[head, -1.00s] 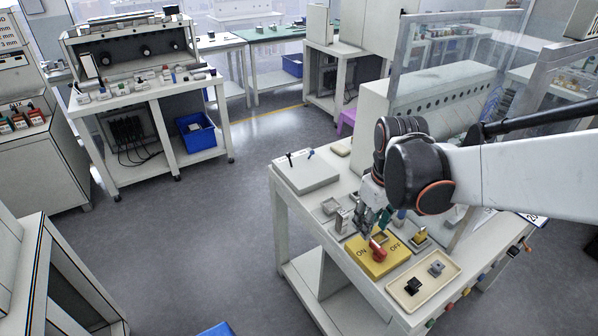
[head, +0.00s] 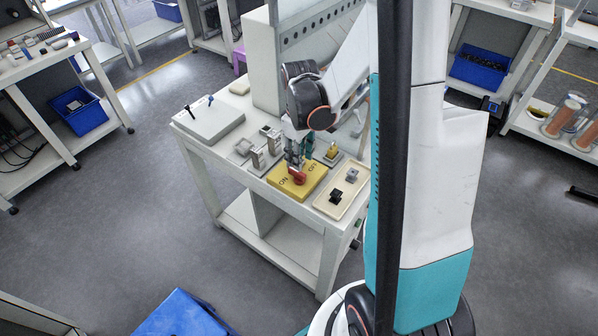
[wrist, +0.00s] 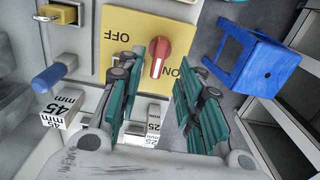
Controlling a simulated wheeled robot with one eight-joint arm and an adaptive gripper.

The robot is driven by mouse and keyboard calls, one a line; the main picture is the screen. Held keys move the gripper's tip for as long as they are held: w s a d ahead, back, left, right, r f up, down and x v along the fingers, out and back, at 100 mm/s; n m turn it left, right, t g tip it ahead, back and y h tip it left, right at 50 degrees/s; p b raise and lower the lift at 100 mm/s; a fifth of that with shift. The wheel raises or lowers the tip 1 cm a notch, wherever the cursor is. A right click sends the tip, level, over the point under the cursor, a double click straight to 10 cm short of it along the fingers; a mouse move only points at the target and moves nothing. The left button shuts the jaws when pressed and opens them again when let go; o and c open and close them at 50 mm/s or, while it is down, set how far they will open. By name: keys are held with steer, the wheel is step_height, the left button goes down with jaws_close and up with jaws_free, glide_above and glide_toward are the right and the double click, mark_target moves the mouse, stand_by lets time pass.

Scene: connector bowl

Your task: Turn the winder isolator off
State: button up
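The winder isolator is a yellow plate (head: 283,192) marked ON and OFF with a red rotary knob (head: 298,177), on the bench's front part. In the wrist view the red knob (wrist: 160,48) stands out from the yellow plate (wrist: 130,22); its white line points down in the picture, with ON at its lower right and OFF at its left. My gripper (head: 295,164) is close over the plate, at the knob. In the wrist view my gripper (wrist: 161,68) is open, its teal fingers on either side of the knob with gaps showing. Contact cannot be made out.
A cream tray (head: 325,206) with small dark and grey parts lies right of the plate. A yellow padlock-like piece (wrist: 58,14), a blue handle (wrist: 52,78) and a block marked 45 mm (wrist: 62,108) are close by. A blue stool (head: 182,316) stands on the floor in front.

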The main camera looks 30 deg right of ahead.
mark_target(297, 175)
step_height(297, 175, down, 6)
steer(key=shift+f+b, duration=0.25)
steer(key=shift+b, duration=0.6)
jaws_close()
